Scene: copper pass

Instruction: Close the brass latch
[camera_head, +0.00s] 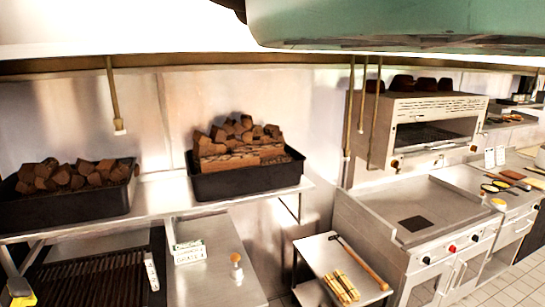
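I cannot make out a brass latch for certain. A small rounded knob (237,258) in an orange-brown tone stands on the steel surface at the lower middle, and a yellow-brown fitting (20,290) shows at the lower left edge. Whether either belongs to a latch cannot be told. The steel range (418,250) at the right has front doors with handles (459,275), too small to tell more. My gripper is not in view.
Black trays (245,181) and (65,212) of wood chunks sit on a steel shelf (165,196). A side table (318,257) holds a long-handled tool (362,263) and yellow sticks (341,287). A green hood (400,22) hangs above. Tiled floor (515,280) shows at the lower right.

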